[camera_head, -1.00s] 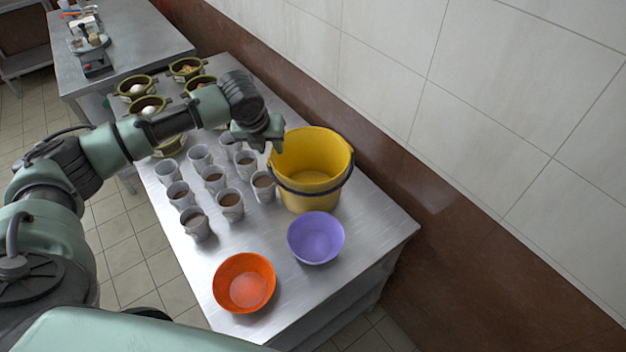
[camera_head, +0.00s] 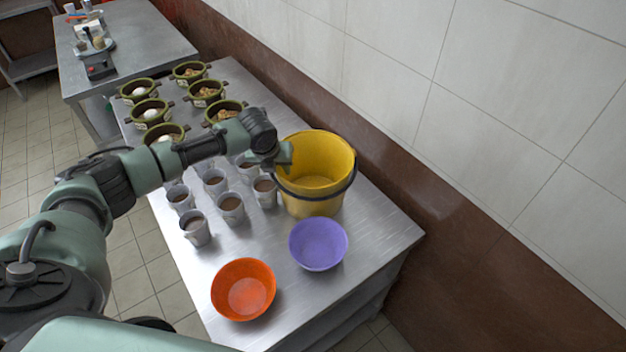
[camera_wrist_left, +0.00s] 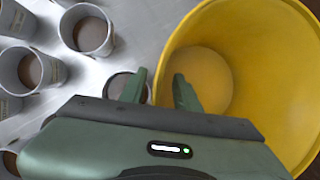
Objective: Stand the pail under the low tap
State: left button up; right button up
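The yellow pail (camera_head: 312,199) stands upright on the metal table near the wall, with a dark band round it below the rim. My left gripper (camera_head: 285,158) is at the left side of its rim. In the left wrist view the gripper (camera_wrist_left: 159,84) is open, one finger outside the pail (camera_wrist_left: 262,50) and one inside, with the wall between them. I cannot tell whether either finger touches it. The inside of the pail looks plain yellow. My right gripper is not in view. No tap shows in these frames.
Several filled cups (camera_head: 231,207) stand close to the left of the pail. A purple bowl (camera_head: 318,244) and an orange bowl (camera_head: 243,289) are in front. Green pots (camera_head: 206,92) stand farther back on the table (camera_head: 378,232). The tiled wall (camera_head: 480,120) runs along the right.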

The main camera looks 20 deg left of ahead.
pick_arm(q)
jog(key=shift+w+f, duration=0.1)
jog(key=shift+f, duration=0.15)
grip_shut()
dwell(1.3)
